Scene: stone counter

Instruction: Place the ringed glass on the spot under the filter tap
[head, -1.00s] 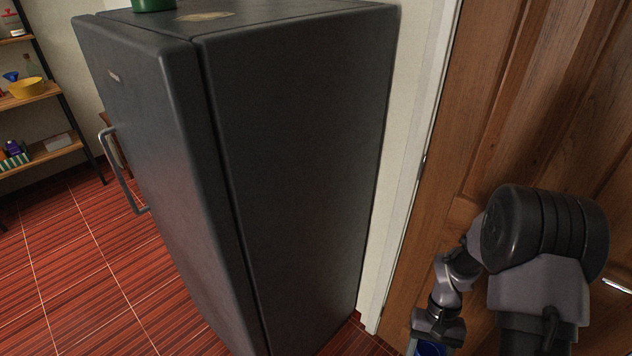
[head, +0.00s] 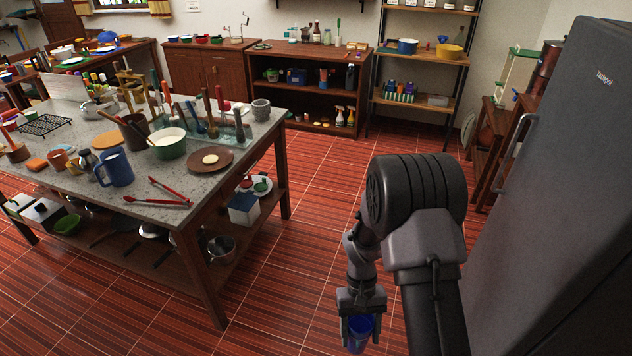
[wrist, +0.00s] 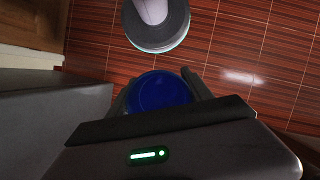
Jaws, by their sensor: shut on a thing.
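My gripper (head: 359,325) is shut on a blue glass (head: 358,337) and holds it above the floor, low in the head view. In the wrist view the blue round glass (wrist: 160,92) sits between the two fingers of my gripper (wrist: 158,98). No ring on it can be made out, so I cannot tell from its markings that it is the ringed glass. A filter tap and the spot under it are not clearly seen. A reddish-brown cylindrical vessel (head: 547,66) stands at the right, partly hidden by the fridge, its kind unclear.
A stone counter (head: 213,184) crowded with utensils, mugs and a pot stands at the left. The grey fridge (head: 560,150) is close on the right. Shelves (head: 420,100) and a low cabinet (head: 305,88) line the back. Tiled floor (head: 310,200) between is clear.

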